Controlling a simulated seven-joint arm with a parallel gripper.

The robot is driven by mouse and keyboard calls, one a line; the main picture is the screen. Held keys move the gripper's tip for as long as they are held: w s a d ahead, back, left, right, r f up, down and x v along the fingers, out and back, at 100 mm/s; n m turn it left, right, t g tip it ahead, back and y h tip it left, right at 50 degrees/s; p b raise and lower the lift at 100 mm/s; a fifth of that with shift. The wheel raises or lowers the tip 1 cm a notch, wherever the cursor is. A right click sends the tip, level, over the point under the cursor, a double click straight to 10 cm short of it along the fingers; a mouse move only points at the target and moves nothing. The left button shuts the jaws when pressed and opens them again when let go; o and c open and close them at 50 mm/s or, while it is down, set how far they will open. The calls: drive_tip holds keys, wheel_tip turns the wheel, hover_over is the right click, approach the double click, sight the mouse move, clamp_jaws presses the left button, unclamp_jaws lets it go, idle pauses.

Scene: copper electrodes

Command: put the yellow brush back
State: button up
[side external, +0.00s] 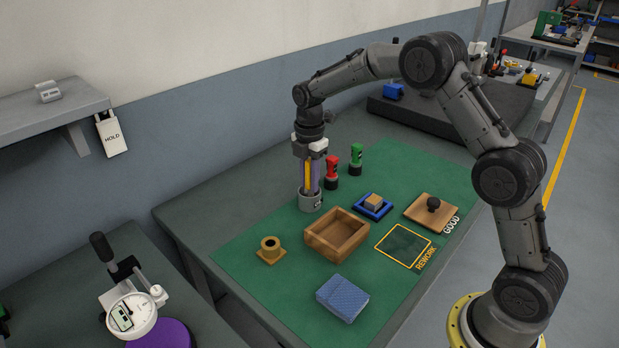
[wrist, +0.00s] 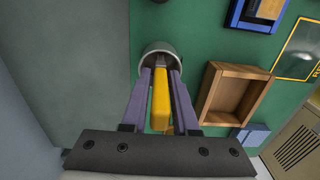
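The yellow brush (wrist: 160,100) stands upright between the purple fingers of my gripper (wrist: 161,74). In the side view the brush (side external: 308,174) shows as a yellow strip, and my gripper (side external: 311,188) points straight down. The fingers lie close along both sides of the brush and appear shut on it. Below them is a round grey cup (side external: 310,203), also in the wrist view (wrist: 148,57). The brush's grey lower end and the fingertips are at the cup's mouth. How deep the brush reaches is hidden.
A red bottle (side external: 331,172) and green bottle (side external: 356,160) stand just right of the cup.

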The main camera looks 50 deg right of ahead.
drive_tip(key=shift+o, duration=1.2)
drive_tip(key=r, duration=0.9)
drive_tip(key=a+r, duration=0.1)
drive_tip(key=r, duration=0.4)
drive_tip(key=s+a+r+m+t, duration=0.15)
drive_tip(key=s+r+m, duration=0.3)
drive_tip(key=s, duration=0.45)
drive_tip(key=s+a+r+m+t, duration=0.1)
drive_tip(key=s+r+m+t, duration=0.15)
drive_tip(key=s+m, duration=0.45)
drive_tip(key=s+f+m, duration=0.3)
drive_tip(key=s, duration=0.5)
drive_tip(key=s+a+f+m+t, duration=0.1)
drive_tip(key=s+f+m, duration=0.2)
drive_tip(key=s, duration=0.6)
drive_tip(key=shift+s+a+f+t, duration=0.25)
drive_tip(key=shift+s+t, duration=0.05)
